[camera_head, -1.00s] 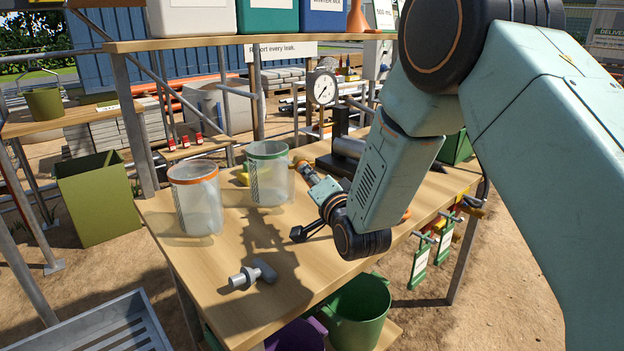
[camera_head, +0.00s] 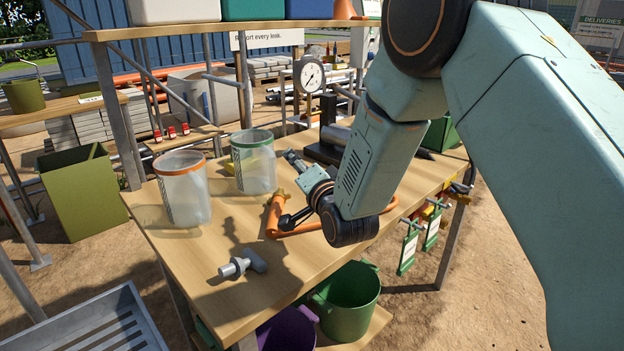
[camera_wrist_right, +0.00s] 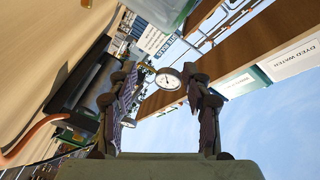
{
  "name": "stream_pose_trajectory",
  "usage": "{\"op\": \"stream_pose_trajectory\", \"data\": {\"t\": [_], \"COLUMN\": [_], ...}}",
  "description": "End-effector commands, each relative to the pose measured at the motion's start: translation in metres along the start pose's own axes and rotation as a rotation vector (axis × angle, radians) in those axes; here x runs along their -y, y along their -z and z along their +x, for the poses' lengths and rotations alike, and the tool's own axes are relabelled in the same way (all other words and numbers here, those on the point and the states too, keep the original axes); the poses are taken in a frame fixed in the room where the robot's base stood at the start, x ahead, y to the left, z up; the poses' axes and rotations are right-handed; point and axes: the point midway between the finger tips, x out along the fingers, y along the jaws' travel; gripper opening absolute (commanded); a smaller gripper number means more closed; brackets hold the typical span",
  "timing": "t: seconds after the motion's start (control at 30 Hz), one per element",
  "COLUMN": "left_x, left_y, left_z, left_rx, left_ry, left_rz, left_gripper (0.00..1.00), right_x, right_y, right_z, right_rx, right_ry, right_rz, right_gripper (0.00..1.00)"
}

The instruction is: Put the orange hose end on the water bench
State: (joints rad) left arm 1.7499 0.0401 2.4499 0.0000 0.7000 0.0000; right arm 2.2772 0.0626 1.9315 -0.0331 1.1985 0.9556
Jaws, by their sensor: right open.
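The orange hose end (camera_head: 275,213) lies on the wooden bench (camera_head: 214,299), with a small yellowish tip toward the back. Its orange loop runs right, passing behind my right wrist. My right gripper (camera_head: 292,158) is open and empty, just behind and right of the hose end, apart from it. In the right wrist view the two fingers (camera_wrist_right: 165,100) stand apart with nothing between them. Part of the orange hose (camera_wrist_right: 28,138) shows at the left there. My left gripper is out of view. No label on this bench is readable.
Two clear jugs, one orange-rimmed (camera_head: 184,190) and one green-rimmed (camera_head: 254,165), stand left of the hose. A grey T-fitting (camera_head: 243,264) lies near the front. A pressure gauge (camera_head: 309,74) and a dark cylinder assembly (camera_head: 332,140) stand behind. Tagged valves hang at the right edge.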

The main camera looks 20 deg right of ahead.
Motion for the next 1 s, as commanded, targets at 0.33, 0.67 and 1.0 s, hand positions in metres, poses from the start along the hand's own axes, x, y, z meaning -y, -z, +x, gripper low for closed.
{"op": "stream_pose_trajectory", "data": {"t": [0.33,0.67,1.0], "left_x": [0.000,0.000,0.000], "left_y": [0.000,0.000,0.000], "left_z": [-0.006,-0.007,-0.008], "left_rx": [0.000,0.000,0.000], "left_ry": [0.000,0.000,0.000], "left_rz": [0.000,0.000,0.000], "left_gripper": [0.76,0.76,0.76], "right_x": [0.000,0.000,0.000], "right_y": [0.000,0.000,0.000], "right_z": [-0.065,-0.112,-0.119], "right_rx": [0.002,0.001,0.000], "right_ry": [-0.003,-0.002,0.000], "right_rz": [0.000,0.001,0.000], "right_gripper": [0.50,0.50,0.50]}}
